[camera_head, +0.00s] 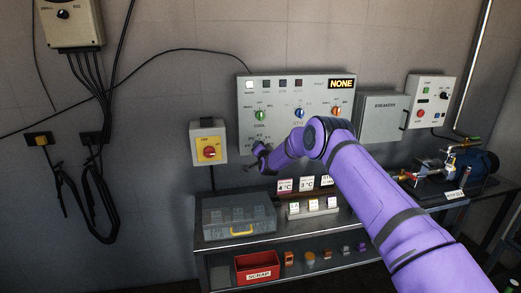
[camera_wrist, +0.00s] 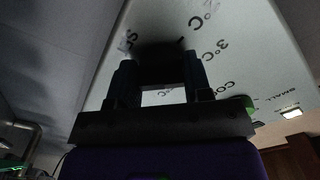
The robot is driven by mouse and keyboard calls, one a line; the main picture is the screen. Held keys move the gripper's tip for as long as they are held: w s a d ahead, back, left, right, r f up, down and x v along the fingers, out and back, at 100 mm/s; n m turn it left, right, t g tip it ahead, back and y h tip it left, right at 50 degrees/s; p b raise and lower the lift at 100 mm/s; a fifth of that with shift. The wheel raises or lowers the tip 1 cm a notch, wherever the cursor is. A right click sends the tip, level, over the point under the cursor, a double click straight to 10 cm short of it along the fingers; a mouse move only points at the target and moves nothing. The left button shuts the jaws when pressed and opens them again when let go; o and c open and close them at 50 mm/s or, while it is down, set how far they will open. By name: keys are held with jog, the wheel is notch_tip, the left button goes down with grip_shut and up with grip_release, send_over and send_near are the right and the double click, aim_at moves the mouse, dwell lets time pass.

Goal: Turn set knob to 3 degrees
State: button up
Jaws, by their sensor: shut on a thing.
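The grey control panel (camera_head: 283,87) hangs on the wall, with green, blue and orange knobs in a row. My gripper (camera_head: 262,156) is at the panel's lower left, below the green COOL knob (camera_head: 260,114). In the wrist view my gripper (camera_wrist: 161,78) is shut on a dark round knob (camera_wrist: 160,48), at the labels "SET" and "3°C". The set knob's pointer is in shadow and cannot be read. In the head view the gripper and wrist hide the set knob.
A yellow box with a red switch (camera_head: 209,150) is left of the panel. A grey breaker box (camera_head: 382,117) is to its right. Below stands a bench with a grey toolbox (camera_head: 239,216), label cards (camera_head: 306,183) and a red SCRAP bin (camera_head: 257,266).

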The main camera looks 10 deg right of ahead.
jog(key=o, duration=0.9)
jog(key=s, duration=1)
jog(key=shift+s, duration=0.4)
